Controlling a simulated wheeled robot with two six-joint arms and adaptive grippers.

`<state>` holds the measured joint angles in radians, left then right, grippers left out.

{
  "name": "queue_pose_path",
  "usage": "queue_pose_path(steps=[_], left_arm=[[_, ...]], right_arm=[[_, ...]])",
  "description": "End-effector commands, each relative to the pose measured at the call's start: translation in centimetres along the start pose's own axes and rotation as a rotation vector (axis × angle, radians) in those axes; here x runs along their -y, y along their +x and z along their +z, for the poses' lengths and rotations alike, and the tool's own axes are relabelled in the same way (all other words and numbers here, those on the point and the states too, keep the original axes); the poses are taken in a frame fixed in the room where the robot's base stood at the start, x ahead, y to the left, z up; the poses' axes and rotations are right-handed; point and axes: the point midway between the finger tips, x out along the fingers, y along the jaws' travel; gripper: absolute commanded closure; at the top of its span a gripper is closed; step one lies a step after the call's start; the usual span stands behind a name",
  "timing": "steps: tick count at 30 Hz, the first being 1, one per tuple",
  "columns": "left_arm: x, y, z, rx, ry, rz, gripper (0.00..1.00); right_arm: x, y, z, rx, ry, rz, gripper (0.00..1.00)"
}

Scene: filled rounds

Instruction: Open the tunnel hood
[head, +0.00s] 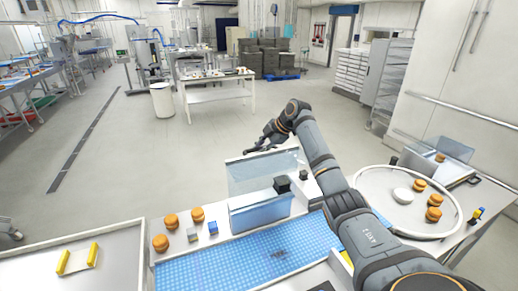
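The tunnel hood (250,180) is a clear, bluish box-like cover standing across the blue belt (225,265) in the middle of the head view. A dark block (282,184) shows at its right front, and a smaller dark block (304,175) stands beside it. I cannot tell whether its clear upper panel is raised or closed. My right arm reaches from the lower right past the hood's right side. My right gripper (262,147) is at the hood's far upper edge; contact and finger opening are unclear. My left gripper is out of view.
Brown filled rounds (160,242) and small grey and blue cubes (213,228) lie left of the hood. A round white-rimmed table (370,215) at right holds several rounds and a white disc (402,195). A tray (120,268) with yellow-ended pieces is at lower left. Open floor lies behind.

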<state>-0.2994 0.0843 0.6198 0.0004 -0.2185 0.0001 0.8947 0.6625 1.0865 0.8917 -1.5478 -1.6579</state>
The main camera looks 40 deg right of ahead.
Motion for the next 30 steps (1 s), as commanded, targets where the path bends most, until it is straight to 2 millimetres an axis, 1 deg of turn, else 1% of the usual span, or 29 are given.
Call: queue_pose_path(steps=[2, 9, 12, 15, 20, 30], left_arm=[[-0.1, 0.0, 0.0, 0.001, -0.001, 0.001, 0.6], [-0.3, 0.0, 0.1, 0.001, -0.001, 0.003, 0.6], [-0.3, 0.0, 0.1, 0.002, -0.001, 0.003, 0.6], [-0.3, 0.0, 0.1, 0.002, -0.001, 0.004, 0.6], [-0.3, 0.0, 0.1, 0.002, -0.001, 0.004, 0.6], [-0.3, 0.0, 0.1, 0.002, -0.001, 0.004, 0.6]], right_arm=[[0.0, -1.2, 0.2, 0.005, -0.002, 0.002, 0.76], [-0.1, -7.4, 0.0, 0.007, -0.005, 0.011, 0.76], [-0.1, -9.5, -0.1, 0.005, -0.005, 0.012, 0.76], [-0.1, -11.0, -0.2, 0.004, -0.006, 0.012, 0.76], [-0.1, -12.1, -0.2, 0.003, -0.004, 0.012, 0.76], [-0.1, -12.1, -0.3, 0.002, -0.005, 0.013, 0.76]])
